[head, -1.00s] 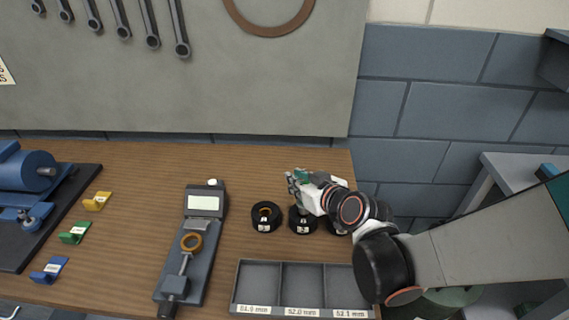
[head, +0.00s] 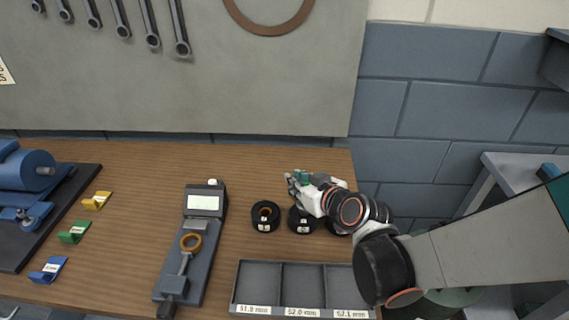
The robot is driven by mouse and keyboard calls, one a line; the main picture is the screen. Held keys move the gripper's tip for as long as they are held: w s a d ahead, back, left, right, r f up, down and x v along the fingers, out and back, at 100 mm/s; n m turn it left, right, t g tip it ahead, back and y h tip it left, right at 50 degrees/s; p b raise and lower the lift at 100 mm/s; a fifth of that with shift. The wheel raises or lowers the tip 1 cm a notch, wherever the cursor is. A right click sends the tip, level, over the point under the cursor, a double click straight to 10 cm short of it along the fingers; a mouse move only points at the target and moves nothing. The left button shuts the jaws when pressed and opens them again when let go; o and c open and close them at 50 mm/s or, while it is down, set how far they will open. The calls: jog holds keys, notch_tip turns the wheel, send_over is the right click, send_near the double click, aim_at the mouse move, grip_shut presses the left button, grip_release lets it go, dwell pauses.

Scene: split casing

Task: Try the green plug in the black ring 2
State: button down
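My gripper (head: 299,181) is above the back of the bench, behind the middle black ring in the picture. It is shut on a small green piece, which looks like the green plug (head: 304,177); the fingers and wrist hide much of it. The middle black ring (head: 301,221) stands just below the gripper in the picture, with its top partly covered by it. Its label is too small to read surely. Another black ring (head: 265,217) is to its left, and a third (head: 337,229) is mostly hidden by my wrist. I cannot tell the plug's height above the rings.
A grey tray (head: 235,286) with three labelled compartments lies in front, empty. Yellow (head: 97,201), green (head: 74,232) and blue (head: 48,270) labelled pieces lie beside a blue machine (head: 22,180).

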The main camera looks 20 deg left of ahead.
jog(key=shift+s+a+r+p, duration=0.15)
jog(key=shift+r+p, duration=0.2)
jog(key=shift+r, duration=0.15)
